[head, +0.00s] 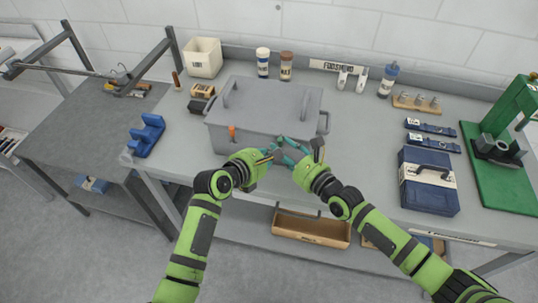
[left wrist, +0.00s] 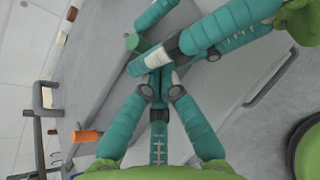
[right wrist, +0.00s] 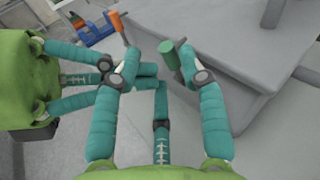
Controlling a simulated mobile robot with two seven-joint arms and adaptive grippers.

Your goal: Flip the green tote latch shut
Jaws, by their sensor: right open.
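The grey lidded tote (head: 262,110) stands on the bench. The green latch (right wrist: 178,58) sticks out from its front and shows between the right gripper's fingers in the right wrist view. It also shows beyond the fingers in the left wrist view (left wrist: 134,42). In the head view the grippers cover it. The orange latch (head: 232,133) is farther left on the front. My right gripper (right wrist: 155,68) is open, its right finger close to the green latch; I cannot tell if they touch. My left gripper (left wrist: 157,68) has its fingers drawn together, with nothing visible between them, beside the right gripper's fingers.
A blue case (head: 428,182) and a green press stand (head: 500,150) are to the right. A blue holder (head: 146,135) sits at the bench's left corner. A bin (head: 204,57) and bottles stand behind. An open wooden drawer-like box (head: 311,228) is below the front edge.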

